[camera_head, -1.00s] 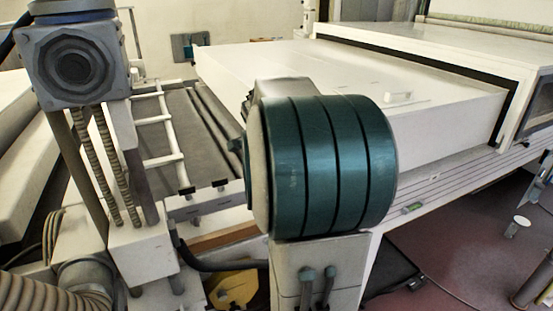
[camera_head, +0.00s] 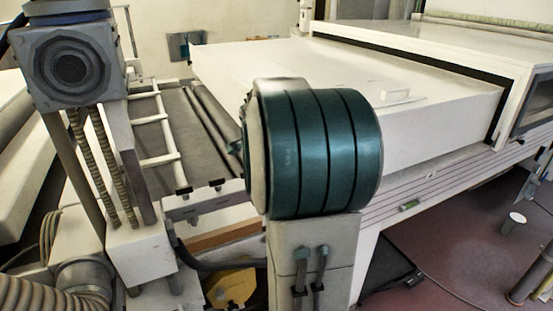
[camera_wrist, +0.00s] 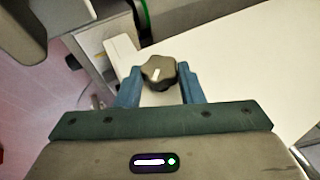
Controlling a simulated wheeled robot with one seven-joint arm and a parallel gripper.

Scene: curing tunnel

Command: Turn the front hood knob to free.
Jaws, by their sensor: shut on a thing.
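The front hood knob (camera_wrist: 159,70) is a dark, lobed knob with a short white mark, seen in the wrist view. My gripper (camera_wrist: 159,88) has its two blue fingers on either side of the knob and is shut on it. The knob sits by the edge of a white panel (camera_wrist: 245,75). In the head view the large white hood (camera_head: 350,75) lies behind my arm; the knob and my fingers cannot be made out there. I cannot tell which setting the white mark points to.
A white-railed roller bed (camera_head: 158,130) lies left of the hood. A grey post unit with a dark round face (camera_head: 75,65) stands at the left front. A slatted rail (camera_head: 440,185) runs below the hood. Reddish floor (camera_head: 450,240) shows at the right.

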